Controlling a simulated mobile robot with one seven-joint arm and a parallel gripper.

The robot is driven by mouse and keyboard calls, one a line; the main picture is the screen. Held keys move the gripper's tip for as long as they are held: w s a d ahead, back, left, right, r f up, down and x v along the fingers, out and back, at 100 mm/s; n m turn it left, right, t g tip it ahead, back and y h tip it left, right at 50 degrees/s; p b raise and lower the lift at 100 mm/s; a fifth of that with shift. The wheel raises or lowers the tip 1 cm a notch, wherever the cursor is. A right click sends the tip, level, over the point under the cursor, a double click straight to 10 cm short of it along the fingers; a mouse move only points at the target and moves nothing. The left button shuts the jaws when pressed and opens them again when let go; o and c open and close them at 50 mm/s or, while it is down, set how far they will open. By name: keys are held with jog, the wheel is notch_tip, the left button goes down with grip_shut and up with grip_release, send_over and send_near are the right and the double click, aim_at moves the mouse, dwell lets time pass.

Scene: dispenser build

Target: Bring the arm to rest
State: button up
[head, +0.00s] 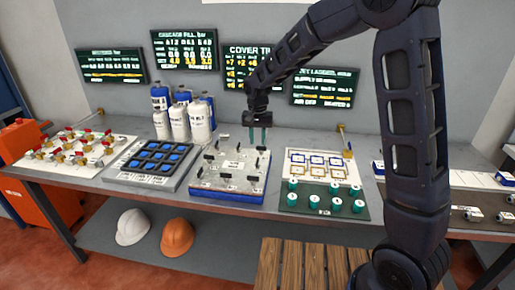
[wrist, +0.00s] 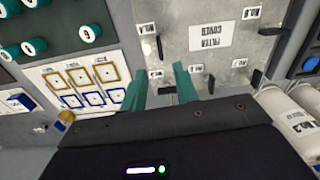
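My gripper (head: 259,134) hangs fingers down over the back right part of the metal-topped fixture with a blue base (head: 225,185). Its two green fingers are apart with nothing between them. The wrist view also shows the open gripper (wrist: 160,82), with the fixture's plate (wrist: 200,45) beyond the fingertips. That plate carries white labels and several small black levers. The gripper looks clear of the plate, but the exact gap is hard to tell. My arm arches from the lower right up and over to the gripper.
Left of the fixture is a tray of blue-black cells (head: 153,160). White and blue bottles (head: 198,120) stand behind. On the right are a card with outlined boxes (head: 318,165) and a green board with several teal caps (head: 325,202). A wooden slatted surface (head: 300,265) is in front.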

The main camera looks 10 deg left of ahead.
jog(key=shift+r, duration=0.8)
jog(key=s+d+r+t, duration=0.1)
jog(key=d+r, duration=0.3)
jog(key=d, duration=0.4)
jog(key=s+d+r, duration=0.1)
jog(key=d+r, duration=0.3)
jog(key=d, duration=0.5)
jog(key=s+d+r+t, duration=0.1)
jog(key=s+d+r, duration=0.1)
jog(key=d+r, duration=0.45)
jog(key=s+d+t, duration=0.2)
jog(key=s+d, duration=1.4)
jog(key=d, duration=0.3)
jog(key=shift+f+m+t, duration=0.3)
jog(key=shift+f+m, duration=0.1)
